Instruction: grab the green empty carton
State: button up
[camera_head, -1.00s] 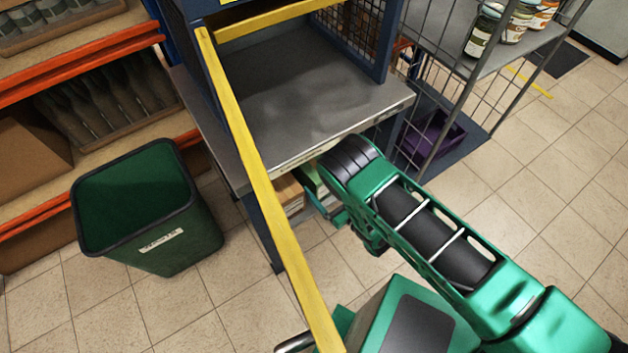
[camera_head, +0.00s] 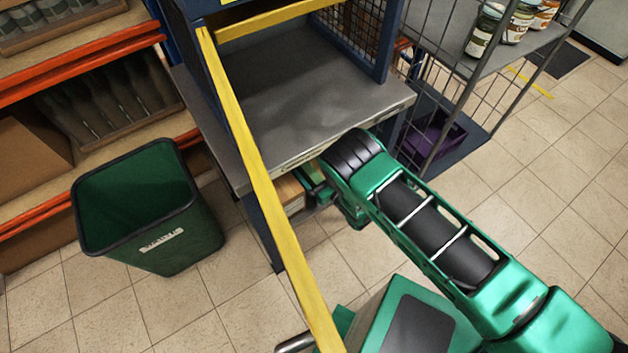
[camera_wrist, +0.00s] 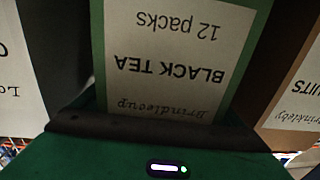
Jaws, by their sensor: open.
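The green carton (camera_wrist: 250,60) fills the middle of the wrist view, very close. Its white label reads upside down "Brindlecup BLACK TEA 12 packs". Whether it is empty cannot be seen. My gripper (camera_head: 320,195) is open, at the front of the space under the grey worktop, partly hidden behind my arm in the head view. My green wrist housing and a dark bar cross the bottom of the wrist view, just in front of the carton. The fingertips do not show clearly, and I cannot tell whether they touch it.
Other white-labelled cartons flank it: one at left (camera_wrist: 22,75) and a brown one at right (camera_wrist: 295,90). The grey worktop (camera_head: 310,95) is above, with a yellow bar (camera_head: 265,185) in front. A green waste bin (camera_head: 165,240) stands left, a wire cage trolley (camera_head: 465,100) right.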

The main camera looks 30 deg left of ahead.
jog(key=c, duration=1.4)
jog(key=shift+c, duration=0.2)
jog(key=shift+r, duration=0.1)
